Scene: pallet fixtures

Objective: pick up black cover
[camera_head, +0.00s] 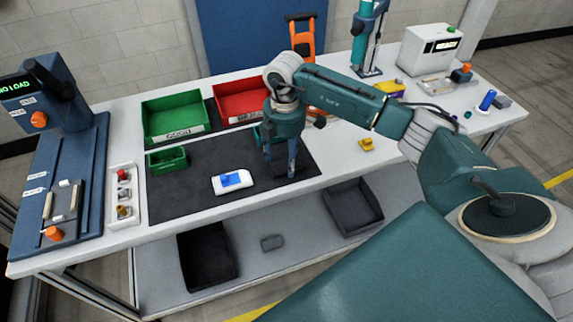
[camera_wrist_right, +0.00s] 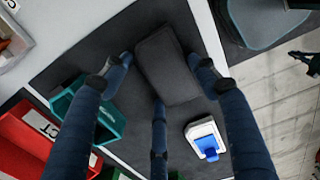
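The black cover (camera_wrist_right: 168,68) is a dark, flat rectangular block on the black mat (camera_head: 206,183), seen in the right wrist view. My right gripper (camera_wrist_right: 159,70) has its three fingers spread, one on each side of the cover and one at its lower edge in the picture. No finger is clearly closed on it. In the head view the right gripper (camera_head: 281,172) points down at the right part of the mat; the cover is hard to make out there against the dark mat. My left gripper is not in view.
A white and blue device (camera_head: 232,181) lies on the mat left of the gripper; it also shows in the wrist view (camera_wrist_right: 205,139). Behind are a green bin (camera_head: 174,119), a red bin (camera_head: 239,103) and a small green bin (camera_head: 167,158). A yellow part (camera_head: 366,144) lies right.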

